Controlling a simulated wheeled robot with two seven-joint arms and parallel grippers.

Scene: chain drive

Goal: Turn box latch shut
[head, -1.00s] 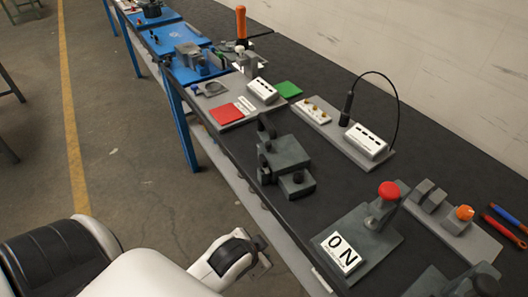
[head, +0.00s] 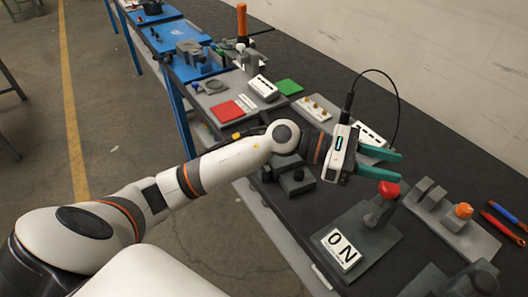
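My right gripper is not in view.
An orange knob fixture (head: 463,211) and screwdrivers (head: 503,228) lie to the right.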

